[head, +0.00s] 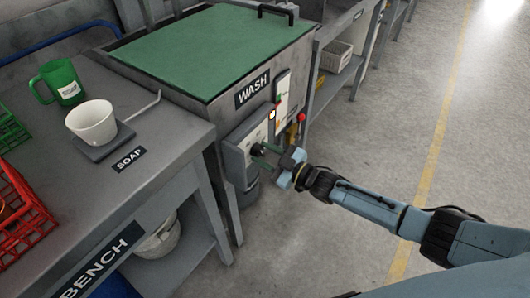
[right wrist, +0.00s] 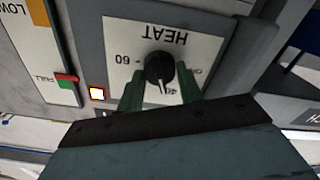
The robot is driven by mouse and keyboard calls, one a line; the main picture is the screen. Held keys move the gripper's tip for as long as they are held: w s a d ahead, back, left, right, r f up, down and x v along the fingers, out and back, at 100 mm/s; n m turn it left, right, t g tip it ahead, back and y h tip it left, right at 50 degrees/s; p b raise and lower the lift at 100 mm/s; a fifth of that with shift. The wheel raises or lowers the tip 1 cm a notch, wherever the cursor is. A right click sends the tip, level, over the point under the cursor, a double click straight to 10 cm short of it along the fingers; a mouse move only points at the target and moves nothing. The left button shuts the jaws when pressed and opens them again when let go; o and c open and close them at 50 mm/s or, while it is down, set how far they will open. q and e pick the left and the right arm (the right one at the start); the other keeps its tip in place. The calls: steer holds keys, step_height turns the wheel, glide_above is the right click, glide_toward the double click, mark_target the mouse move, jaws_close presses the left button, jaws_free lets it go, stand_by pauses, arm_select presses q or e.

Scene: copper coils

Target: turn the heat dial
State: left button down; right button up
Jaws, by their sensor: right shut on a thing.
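The heat dial (right wrist: 159,68) is a black round knob with a white pointer line on a white plate marked HEAT. In the right wrist view the plate appears upside down, with the marks 60 and 40 showing; the pointer lies toward the 40 mark. My right gripper (right wrist: 160,88) has its green fingers on either side of the knob and is shut on it. My left gripper is not in view.
The wash tank (head: 215,50) has a green lid. The bench (head: 175,130) at left holds a white cup (head: 92,124) and green mug (head: 60,82). The floor at right is clear.

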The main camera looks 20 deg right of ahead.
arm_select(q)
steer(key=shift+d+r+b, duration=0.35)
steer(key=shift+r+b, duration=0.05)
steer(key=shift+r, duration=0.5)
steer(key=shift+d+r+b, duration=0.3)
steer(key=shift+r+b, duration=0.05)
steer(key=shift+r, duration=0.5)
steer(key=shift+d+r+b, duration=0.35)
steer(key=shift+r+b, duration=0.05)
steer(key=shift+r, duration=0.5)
arm_select(e)
steer(key=shift+d+f+m, duration=0.1)
steer(key=shift+f+m, duration=0.05)
steer(key=shift+m, duration=11.25)
steer(key=o, duration=1)
steer(key=shift+w, duration=0.1)
